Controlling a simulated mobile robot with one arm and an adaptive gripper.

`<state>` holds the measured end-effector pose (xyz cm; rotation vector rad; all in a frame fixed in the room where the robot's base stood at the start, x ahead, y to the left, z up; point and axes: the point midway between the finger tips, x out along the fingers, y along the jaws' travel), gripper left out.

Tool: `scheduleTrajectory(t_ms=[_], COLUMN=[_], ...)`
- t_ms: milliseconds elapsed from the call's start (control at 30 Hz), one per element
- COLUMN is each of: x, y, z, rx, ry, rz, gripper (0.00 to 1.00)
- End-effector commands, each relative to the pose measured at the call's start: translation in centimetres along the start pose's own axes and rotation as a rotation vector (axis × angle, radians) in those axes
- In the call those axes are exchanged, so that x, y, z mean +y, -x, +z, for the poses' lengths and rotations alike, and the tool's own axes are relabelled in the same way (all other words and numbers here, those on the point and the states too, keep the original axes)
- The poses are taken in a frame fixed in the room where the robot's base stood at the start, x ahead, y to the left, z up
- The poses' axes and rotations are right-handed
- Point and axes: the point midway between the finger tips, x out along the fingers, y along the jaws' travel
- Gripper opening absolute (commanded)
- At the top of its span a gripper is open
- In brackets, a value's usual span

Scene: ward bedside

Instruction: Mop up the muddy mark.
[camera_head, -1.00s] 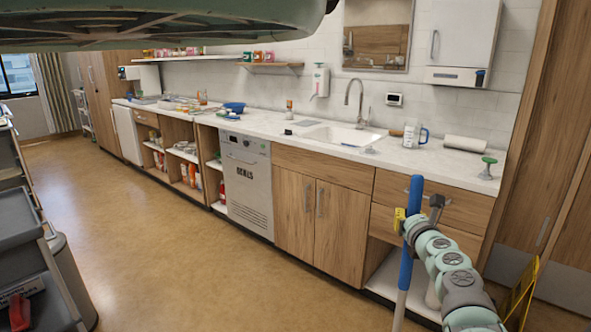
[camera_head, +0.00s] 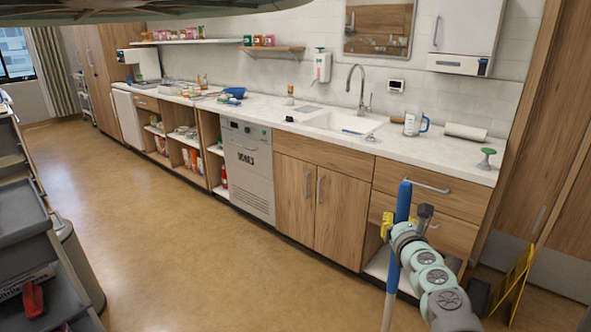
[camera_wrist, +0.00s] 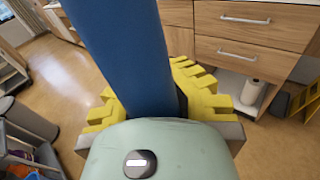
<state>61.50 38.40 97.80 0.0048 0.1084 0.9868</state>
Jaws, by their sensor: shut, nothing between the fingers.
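A blue pole (camera_head: 402,208) with a pale lower shaft (camera_head: 390,290) stands nearly upright in front of the cabinets at the right. Its lower end is out of the picture, so I cannot see a mop head. My gripper (camera_head: 387,225) is at the blue part, its yellow fingers shut. In the wrist view the blue pole (camera_wrist: 125,50) crosses close in front of the yellow fingers (camera_wrist: 195,95) and hides the space between their tips. No muddy mark shows on the floor in view.
The counter (camera_head: 278,112) with sink (camera_head: 340,122) and cabinets runs along the wall. A yellow folding sign (camera_head: 515,285) stands at the lower right. Grey trolley trays (camera_head: 20,215) and a grey bin (camera_head: 80,265) are at the left. The brown floor (camera_head: 170,225) between is clear.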

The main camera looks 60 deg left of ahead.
Motion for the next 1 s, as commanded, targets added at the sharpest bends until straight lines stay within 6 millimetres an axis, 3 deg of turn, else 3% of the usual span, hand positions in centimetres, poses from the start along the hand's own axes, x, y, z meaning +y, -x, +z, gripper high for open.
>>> scheduleTrajectory(t_ms=[1000], x=[4.2], y=[4.6], z=[-0.5], rx=[0.001], ry=[-0.001], rz=[0.004], gripper=[0.00])
